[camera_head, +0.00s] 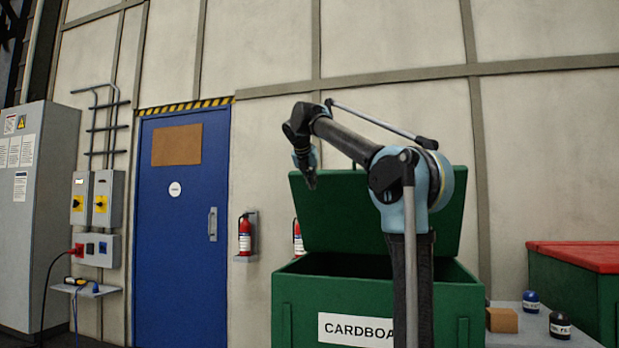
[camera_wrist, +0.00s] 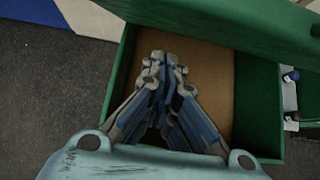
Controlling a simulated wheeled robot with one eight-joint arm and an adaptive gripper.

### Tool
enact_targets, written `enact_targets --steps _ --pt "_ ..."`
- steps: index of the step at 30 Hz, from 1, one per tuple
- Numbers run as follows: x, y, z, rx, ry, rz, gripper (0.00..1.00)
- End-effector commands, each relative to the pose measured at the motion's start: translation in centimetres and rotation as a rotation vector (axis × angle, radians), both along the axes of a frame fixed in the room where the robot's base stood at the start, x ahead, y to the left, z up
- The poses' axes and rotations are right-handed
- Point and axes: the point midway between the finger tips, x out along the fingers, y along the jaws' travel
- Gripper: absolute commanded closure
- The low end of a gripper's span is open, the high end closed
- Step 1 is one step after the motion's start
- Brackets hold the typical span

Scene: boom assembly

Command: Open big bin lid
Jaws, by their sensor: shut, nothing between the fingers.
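The big green bin (camera_head: 300,300) stands in the lower middle of the head view, with a label reading "CARDBOA", the rest hidden behind my arm. Its green lid (camera_head: 350,225) is raised and tilted back, leaving the top open. My gripper (camera_head: 310,184) is in front of the lid's left part, above the bin opening. In the wrist view my gripper (camera_wrist: 165,58) is shut and empty over the bin's opening. The bin's wall (camera_wrist: 118,85) and brown inside floor (camera_wrist: 205,75) show below it. The lid (camera_wrist: 235,22) crosses the top right of that view.
A green bin with a red lid (camera_head: 580,256) stands at the right. A grey table (camera_head: 530,335) holds a cardboard box (camera_head: 502,320) and two dark jars. A blue door (camera_head: 180,230) and fire extinguishers (camera_head: 245,236) are behind, left. Dark floor (camera_wrist: 50,90) is clear beside the bin.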

Motion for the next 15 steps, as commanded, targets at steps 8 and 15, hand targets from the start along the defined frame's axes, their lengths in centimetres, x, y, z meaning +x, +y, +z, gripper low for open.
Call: enact_targets --steps 8,15 --pt "2.5 -0.8 1.2 0.001 0.0 -0.001 1.0" --pt "3.4 -1.1 1.9 0.0 0.0 0.0 1.0"
